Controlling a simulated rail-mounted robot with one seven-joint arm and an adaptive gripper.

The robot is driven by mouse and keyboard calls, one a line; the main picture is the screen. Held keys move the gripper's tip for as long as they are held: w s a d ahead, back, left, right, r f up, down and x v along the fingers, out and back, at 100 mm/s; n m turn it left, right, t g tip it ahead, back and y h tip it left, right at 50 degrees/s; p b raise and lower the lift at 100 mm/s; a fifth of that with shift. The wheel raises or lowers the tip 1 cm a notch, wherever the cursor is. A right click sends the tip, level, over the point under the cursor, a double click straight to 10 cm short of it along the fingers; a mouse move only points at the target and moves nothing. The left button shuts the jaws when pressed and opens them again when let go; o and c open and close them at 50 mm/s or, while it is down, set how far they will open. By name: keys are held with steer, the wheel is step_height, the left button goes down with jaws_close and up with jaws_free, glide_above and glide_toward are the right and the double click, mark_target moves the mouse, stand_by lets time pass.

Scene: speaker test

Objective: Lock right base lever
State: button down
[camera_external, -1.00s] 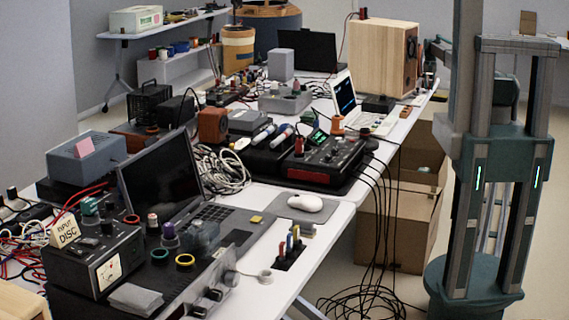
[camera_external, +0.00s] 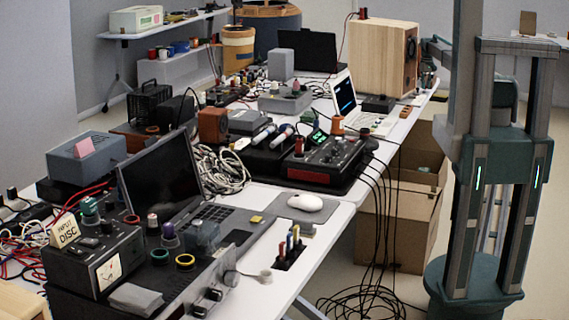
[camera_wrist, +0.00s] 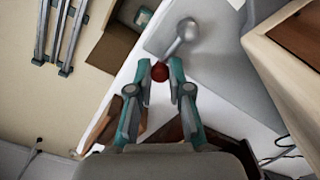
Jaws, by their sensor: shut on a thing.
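In the wrist view, a round dark red knob (camera_wrist: 160,72) sits between the two teal fingertips of my gripper (camera_wrist: 161,67). The fingers are closed in on it from both sides. What the knob is attached to is hidden below it, so I cannot tell its lever's position. A grey piece with a rounded end (camera_wrist: 186,30) lies just beyond the fingertips, to the upper right. My gripper does not show clearly in the external view; only part of my arm shows behind the column at the right.
A wooden speaker cabinet (camera_external: 382,45) stands at the table's far end; it also fills the right of the wrist view (camera_wrist: 262,45). The white table edge (camera_wrist: 118,85) runs along the left. Cardboard boxes (camera_external: 395,225) stand on the floor beside the table. Cables hang nearby.

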steer(key=c, duration=1.1)
jaws_free()
step_height(320, 180, up, 12)
steer(key=shift+r, duration=0.1)
